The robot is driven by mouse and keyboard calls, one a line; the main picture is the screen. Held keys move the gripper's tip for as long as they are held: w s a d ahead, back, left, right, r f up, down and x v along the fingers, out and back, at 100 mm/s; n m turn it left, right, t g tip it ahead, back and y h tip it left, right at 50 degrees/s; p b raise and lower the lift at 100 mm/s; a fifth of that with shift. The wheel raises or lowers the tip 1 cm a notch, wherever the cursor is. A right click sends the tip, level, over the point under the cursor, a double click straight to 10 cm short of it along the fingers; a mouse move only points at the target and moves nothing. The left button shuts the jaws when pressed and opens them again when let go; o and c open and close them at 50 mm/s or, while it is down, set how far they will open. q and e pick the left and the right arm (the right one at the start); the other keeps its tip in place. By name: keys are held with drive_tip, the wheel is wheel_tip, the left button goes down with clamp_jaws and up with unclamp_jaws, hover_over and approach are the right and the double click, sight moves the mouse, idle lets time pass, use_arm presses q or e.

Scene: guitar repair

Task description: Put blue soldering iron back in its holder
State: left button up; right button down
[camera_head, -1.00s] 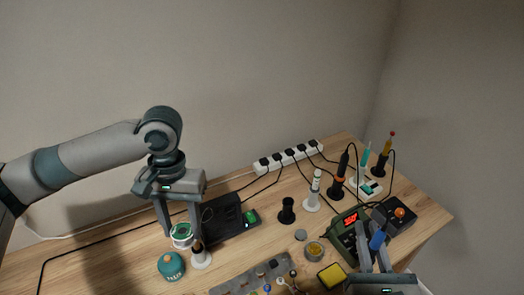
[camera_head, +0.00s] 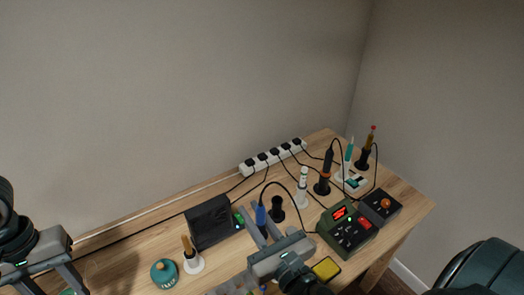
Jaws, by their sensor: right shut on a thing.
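The blue soldering iron (camera_head: 261,216) is held roughly upright between the fingers of my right gripper (camera_head: 258,211). Its black cable arcs up and over to the right. A short black empty-looking holder (camera_head: 277,211) stands just right of and behind the iron; the iron appears beside it, not in it. Whether they touch is hard to tell. My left gripper (camera_head: 53,283) is at the lower left, cut off by the bottom edge, with part of a green ring-like thing (camera_head: 68,292) between its fingers.
A white holder (camera_head: 302,190) and an orange-black iron in a stand (camera_head: 323,175) stand to the right. The green soldering station (camera_head: 348,228) is at the front right.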

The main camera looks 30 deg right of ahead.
use_arm(q)
drive_tip(key=shift+a, duration=0.1)
use_arm(e)
drive_tip(key=shift+w+a, duration=0.1)
